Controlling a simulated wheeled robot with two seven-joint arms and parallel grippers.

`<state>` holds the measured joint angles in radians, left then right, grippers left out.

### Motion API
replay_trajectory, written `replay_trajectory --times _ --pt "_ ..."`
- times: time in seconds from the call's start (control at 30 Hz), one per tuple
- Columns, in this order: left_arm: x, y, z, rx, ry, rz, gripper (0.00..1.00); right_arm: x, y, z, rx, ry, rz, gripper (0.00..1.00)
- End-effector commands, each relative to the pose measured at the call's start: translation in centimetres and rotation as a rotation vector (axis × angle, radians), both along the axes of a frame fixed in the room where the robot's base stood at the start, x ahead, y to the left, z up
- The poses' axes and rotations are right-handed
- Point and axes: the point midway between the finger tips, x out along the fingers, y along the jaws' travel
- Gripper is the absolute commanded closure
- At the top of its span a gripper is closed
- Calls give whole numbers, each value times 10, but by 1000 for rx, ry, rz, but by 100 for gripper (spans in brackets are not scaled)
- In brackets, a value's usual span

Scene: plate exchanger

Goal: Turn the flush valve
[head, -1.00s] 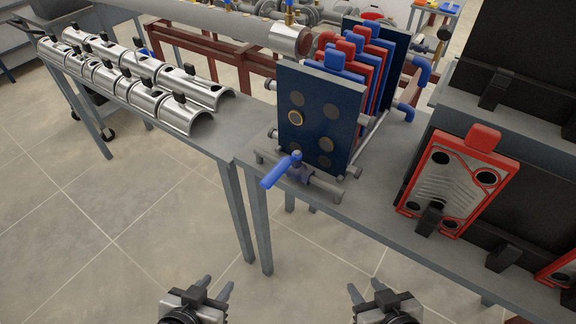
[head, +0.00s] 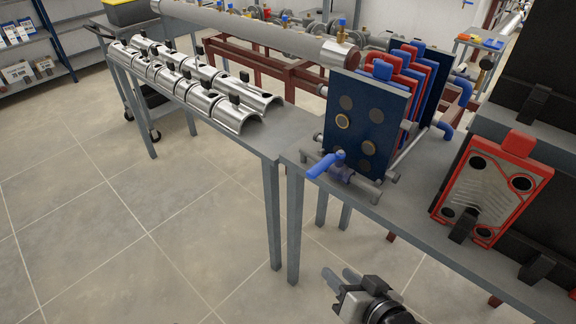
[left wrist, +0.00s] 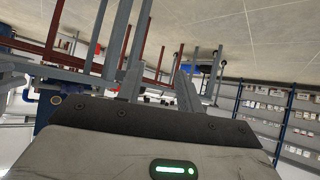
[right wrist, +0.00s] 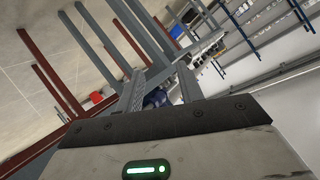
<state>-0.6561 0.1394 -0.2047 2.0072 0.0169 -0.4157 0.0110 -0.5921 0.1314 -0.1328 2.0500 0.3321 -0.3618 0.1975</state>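The flush valve has a blue lever handle (head: 325,163) on a grey pipe fitting. It sits at the front foot of the plate exchanger, near the table edge, and its handle points left in the head view. The exchanger's dark blue end plate (head: 365,125) stands upright behind it. My right gripper (head: 340,275) is below and in front of the table, apart from the valve. Its fingers are open and empty in the right wrist view (right wrist: 160,80). My left gripper is out of the head view; its fingers are spread with nothing between them in the left wrist view (left wrist: 158,78).
The grey table (head: 400,205) has an edge and legs between my grippers and the valve. A red-framed plate (head: 492,187) leans against black blocks at the right. Curved metal shells (head: 236,113) lie on the left bench. The floor (head: 150,240) in front is clear.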

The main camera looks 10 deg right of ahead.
Motion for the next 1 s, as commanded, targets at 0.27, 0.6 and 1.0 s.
replay_trajectory --times 0.27,0.6,1.0 --pt "1 -9 -17 -35 -18 -7 64 60 -27 79 870 -115 -246 63" --pt "3 -9 -4 -36 -31 -11 64 91 -29 110 1109 -129 -268 63" --pt "-2 -6 -8 -8 -6 -19 64 173 -5 108 1104 -125 -267 63"
